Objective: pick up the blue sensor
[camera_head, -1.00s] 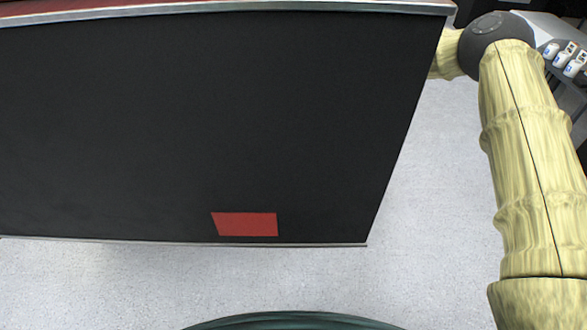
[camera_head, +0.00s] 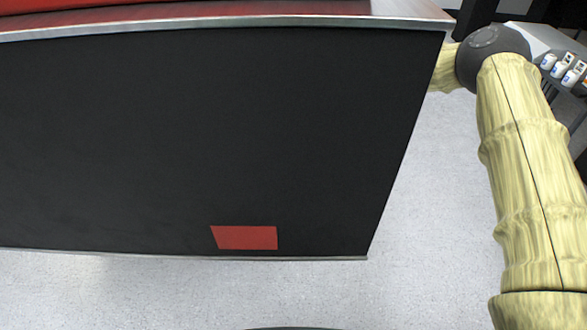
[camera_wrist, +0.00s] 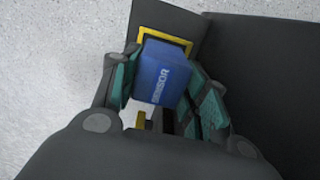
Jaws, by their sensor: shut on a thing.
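The blue sensor (camera_wrist: 162,73) is a small blue block with white "SENSOR" lettering, seen in the wrist view. My gripper (camera_wrist: 163,88) is shut on it, with one green-padded finger at its left side and the other at its right. A yellow frame edge shows just behind the sensor. The head view does not show the sensor or the gripper; only my pale yellow arm is seen at the right.
A large black panel (camera_head: 200,140) with a red rectangle (camera_head: 246,238) and a metal top edge fills much of the head view. Several small white-and-blue containers (camera_head: 565,68) stand at the far right. Speckled light floor (camera_head: 440,190) lies below and beside the panel.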

